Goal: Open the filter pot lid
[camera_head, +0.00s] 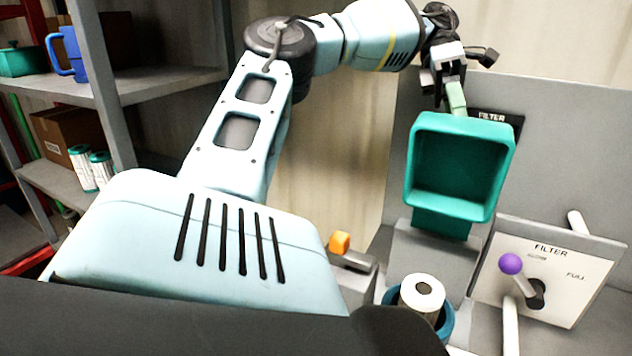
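A teal, box-shaped piece (414,160) stands raised and tilted, its hollow side facing me, with more teal below it. It looks like the filter pot lid swung up, but its hinge is not clear. Below it, a blue round pot (447,325) holds a white cylindrical filter (421,296), whose top is uncovered. My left gripper (450,100) points down at the teal piece's top edge, with a pale green bar at its fingers. The fingertips are partly hidden, so its grip is unclear. My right gripper is not in view.
A white FILTER panel (570,262) with a purple-knobbed lever (511,264) stands right of the pot. An orange knob (340,242) sits left of it.

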